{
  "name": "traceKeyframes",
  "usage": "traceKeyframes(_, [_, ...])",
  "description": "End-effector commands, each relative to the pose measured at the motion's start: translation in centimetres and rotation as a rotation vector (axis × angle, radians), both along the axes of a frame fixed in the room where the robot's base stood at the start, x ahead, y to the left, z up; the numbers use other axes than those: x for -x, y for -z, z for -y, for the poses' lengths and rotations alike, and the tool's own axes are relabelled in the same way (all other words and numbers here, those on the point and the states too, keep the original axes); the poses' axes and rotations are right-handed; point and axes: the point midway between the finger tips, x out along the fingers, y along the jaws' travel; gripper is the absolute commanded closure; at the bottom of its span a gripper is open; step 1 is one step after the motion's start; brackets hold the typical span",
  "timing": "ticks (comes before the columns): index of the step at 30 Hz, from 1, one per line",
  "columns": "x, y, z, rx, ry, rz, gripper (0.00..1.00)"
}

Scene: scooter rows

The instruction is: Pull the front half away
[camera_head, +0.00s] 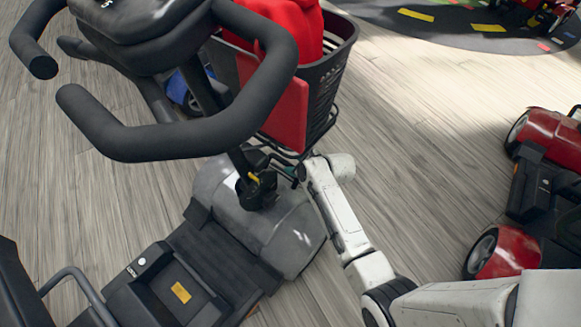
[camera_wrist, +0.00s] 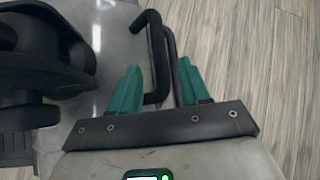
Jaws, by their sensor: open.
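The mobility scooter's front half has a grey cover (camera_head: 285,232), black looped handlebars (camera_head: 190,135) and a black basket (camera_head: 335,75). Its grey surface also shows in the wrist view (camera_wrist: 112,22). The rear half, with a black box (camera_head: 150,298), lies at the lower left. My gripper (camera_wrist: 158,82) is open, with teal fingers on both sides of a bent black bar (camera_wrist: 158,50). The bar stands between the fingers, and I cannot tell whether they touch it. In the head view my gripper (camera_head: 292,172) is mostly hidden below the basket, beside the grey cover.
The basket holds a red item (camera_head: 290,25). A red scooter (camera_head: 530,190) stands at the right edge. A dark mat with coloured marks (camera_head: 470,20) lies at the top right.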

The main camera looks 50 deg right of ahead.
Motion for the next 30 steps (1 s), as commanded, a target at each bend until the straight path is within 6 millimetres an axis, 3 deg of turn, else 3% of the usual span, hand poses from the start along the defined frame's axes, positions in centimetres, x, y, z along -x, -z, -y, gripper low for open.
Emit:
traceKeyframes(1, [-0.6, 1.1, 0.1, -0.002, 0.002, 0.001, 0.53])
traceKeyframes(7, [-2.2, 2.5, 0.3, 0.0, 0.001, 0.0, 0.53])
traceKeyframes(20, [-2.8, 2.8, 0.3, 0.002, -0.001, -0.001, 0.53])
traceKeyframes(30, [-2.8, 2.8, 0.3, 0.002, -0.001, 0.0, 0.84])
